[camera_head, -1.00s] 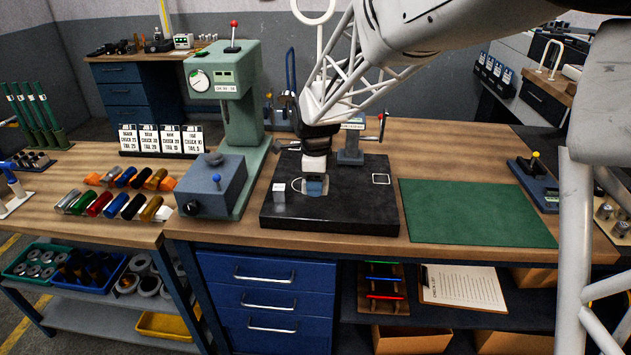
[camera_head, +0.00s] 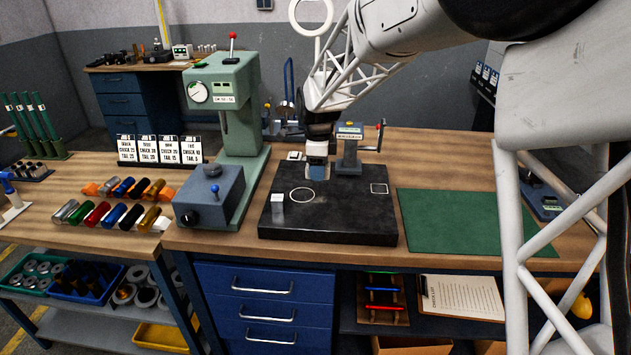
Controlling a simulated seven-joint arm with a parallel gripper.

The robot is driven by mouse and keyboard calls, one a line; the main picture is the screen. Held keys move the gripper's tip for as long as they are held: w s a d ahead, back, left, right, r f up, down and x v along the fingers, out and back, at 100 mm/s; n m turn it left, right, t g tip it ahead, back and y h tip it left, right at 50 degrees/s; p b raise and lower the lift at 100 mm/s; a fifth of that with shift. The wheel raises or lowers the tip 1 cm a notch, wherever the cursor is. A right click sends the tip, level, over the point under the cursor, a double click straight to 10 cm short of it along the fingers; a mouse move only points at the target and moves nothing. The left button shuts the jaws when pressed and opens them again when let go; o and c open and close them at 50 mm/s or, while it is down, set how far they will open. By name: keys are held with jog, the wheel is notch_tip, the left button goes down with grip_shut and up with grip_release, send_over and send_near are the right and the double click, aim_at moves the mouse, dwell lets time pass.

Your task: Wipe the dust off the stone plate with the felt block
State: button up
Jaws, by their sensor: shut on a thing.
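The black stone plate (camera_head: 335,218) lies on the wooden bench, with a white ring outline, a small white square outline and a light cube (camera_head: 277,203) on its top. My gripper (camera_head: 317,162) points down over the back part of the plate. It is shut on the felt block (camera_head: 319,172), of which a small bluish part shows below the jaws. The block is at or just above the plate surface; I cannot tell if it touches. Faint greyish dust cannot be made out clearly at this size.
A green machine (camera_head: 238,125) and a blue-grey box (camera_head: 209,195) stand left of the plate. A green mat (camera_head: 470,222) lies flat at the right. Coloured cylinders (camera_head: 115,208) lie at the left.

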jog(key=shift+w+d+r, duration=0.1)
jog(key=shift+w+r, duration=0.15)
jog(key=shift+w, duration=0.6)
jog(key=shift+f, duration=0.1)
